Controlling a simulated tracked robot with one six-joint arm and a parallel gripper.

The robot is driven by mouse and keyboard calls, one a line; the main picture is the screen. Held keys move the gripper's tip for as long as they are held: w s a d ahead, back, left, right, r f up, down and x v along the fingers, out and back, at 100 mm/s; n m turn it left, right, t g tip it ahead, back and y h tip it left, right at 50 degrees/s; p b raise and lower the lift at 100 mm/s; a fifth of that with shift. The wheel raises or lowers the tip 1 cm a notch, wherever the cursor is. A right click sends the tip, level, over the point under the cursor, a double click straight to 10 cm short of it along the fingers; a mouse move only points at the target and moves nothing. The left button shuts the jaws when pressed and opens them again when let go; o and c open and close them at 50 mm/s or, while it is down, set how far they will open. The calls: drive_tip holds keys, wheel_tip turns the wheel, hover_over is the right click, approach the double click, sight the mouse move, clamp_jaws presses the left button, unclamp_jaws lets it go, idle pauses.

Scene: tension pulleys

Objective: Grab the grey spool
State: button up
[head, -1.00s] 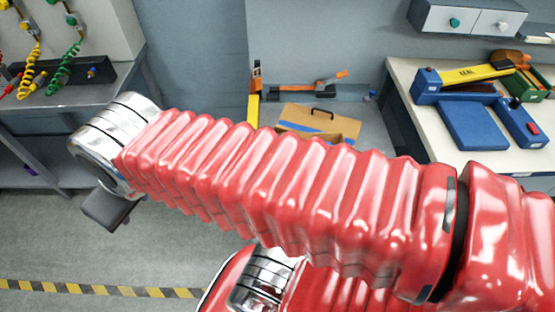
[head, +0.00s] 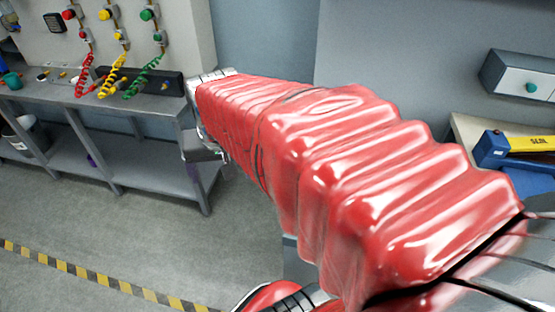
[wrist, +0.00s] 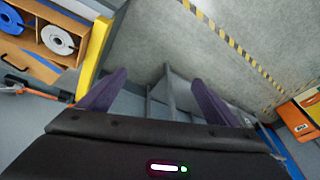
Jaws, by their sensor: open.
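In the head view my red-sleeved arm crosses the picture, the fingers cannot be made out, and the spools are not seen.
An orange-handled tool (wrist: 14,87) lies at the left. An orange case (wrist: 297,118) is at the right. A grey bench (head: 110,110) with coiled hoses stands at the left, and striped tape (head: 95,276) crosses open floor.

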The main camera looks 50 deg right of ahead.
drive_tip(key=s+d+f+m+g, duration=0.15)
drive_tip(key=d+f+m, duration=0.25)
drive_tip(key=d, duration=0.5)
drive_tip(key=s+d+f+m+g, duration=0.15)
drive_tip(key=d+f+m, duration=0.25)
drive_tip(key=d, duration=0.5)
drive_tip(key=s+d+f+m+y, duration=0.1)
drive_tip(key=s+d+f+m, duration=0.4)
drive_tip(key=s+d+f, duration=0.3)
drive_tip(key=s+d, duration=0.2)
drive_tip(key=d, duration=0.1)
drive_tip(key=shift+f+m, duration=0.35)
drive_tip(key=shift+m, duration=0.05)
drive_tip(key=shift+d, duration=0.1)
drive_tip(key=shift+f, duration=4.3)
